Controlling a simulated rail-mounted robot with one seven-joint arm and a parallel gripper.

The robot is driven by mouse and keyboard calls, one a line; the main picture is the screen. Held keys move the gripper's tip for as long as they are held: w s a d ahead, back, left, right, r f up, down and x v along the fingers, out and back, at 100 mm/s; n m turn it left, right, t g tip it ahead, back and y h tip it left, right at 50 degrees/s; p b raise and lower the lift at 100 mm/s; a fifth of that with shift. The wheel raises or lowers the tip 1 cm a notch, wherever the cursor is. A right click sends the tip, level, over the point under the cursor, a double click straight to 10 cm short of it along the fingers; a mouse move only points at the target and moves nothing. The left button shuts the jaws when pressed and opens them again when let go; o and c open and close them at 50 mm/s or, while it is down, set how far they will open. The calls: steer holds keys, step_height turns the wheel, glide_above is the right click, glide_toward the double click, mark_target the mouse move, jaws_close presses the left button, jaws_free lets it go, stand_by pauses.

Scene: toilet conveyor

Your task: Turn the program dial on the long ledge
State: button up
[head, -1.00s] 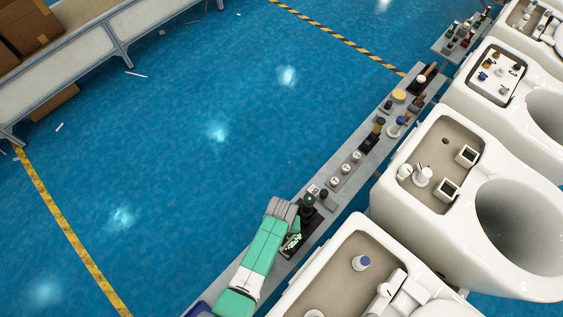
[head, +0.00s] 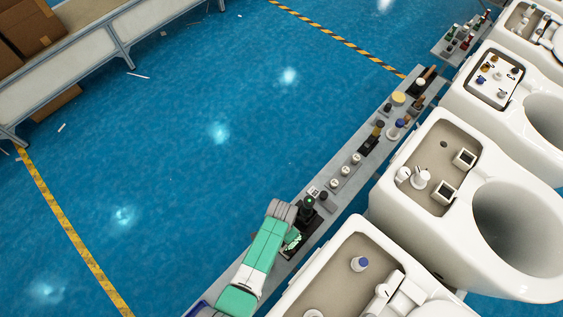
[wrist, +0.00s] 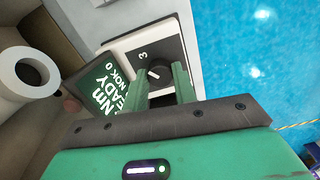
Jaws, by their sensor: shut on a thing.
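In the wrist view the program dial (wrist: 157,72) is a dark round knob with a white pointer mark on a black and white plate (wrist: 130,47). The digit 3 is printed beside it. My gripper (wrist: 160,75) has its two green fingers on either side of the knob and is shut on it. In the head view my green arm reaches over the long grey ledge (head: 335,205). The dial itself is hidden there by my arm and hand.
Several knobs and switches (head: 345,170) line the ledge further up. White toilets (head: 395,225) stand close along its right side. Open blue floor (head: 200,180) lies to the left.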

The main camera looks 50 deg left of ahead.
steer(key=shift+m, duration=0.9)
steer(key=o, duration=1)
step_height(320, 180, up, 8)
steer(key=p, duration=0.3)
steer(key=shift+f, duration=0.1)
